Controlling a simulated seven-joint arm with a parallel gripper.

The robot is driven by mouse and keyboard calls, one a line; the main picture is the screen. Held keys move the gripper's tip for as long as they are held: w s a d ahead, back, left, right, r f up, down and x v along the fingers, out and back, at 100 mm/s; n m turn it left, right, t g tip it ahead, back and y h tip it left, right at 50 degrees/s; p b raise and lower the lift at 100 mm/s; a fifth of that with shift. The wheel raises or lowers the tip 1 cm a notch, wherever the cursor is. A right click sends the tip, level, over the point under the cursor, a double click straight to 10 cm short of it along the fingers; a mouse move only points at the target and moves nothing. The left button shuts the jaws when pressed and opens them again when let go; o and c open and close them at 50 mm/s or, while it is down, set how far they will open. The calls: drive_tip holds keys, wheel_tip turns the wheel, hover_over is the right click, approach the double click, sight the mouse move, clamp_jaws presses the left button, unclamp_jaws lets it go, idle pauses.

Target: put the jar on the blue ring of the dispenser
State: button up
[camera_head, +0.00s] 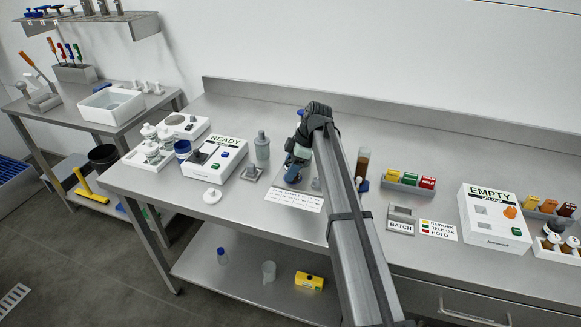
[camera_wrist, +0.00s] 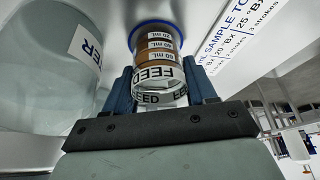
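A brown cylinder with a blue base (camera_head: 362,165) stands right of my arm.
A bottle labelled with letters ending in ER (camera_wrist: 50,70) is close at left in the wrist view. A printed sample card (camera_head: 295,199) lies before my gripper. The white READY box (camera_head: 215,157) stands left; the EMPTY box (camera_head: 492,217) stands far right.

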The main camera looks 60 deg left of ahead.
drive_tip(key=shift+o, duration=0.5)
drive_tip(key=shift+r, duration=0.25)
drive_tip(key=v, duration=1.1)
drive_tip(key=shift+w+r, duration=0.2)
drive_tip(key=shift+r, duration=0.2)
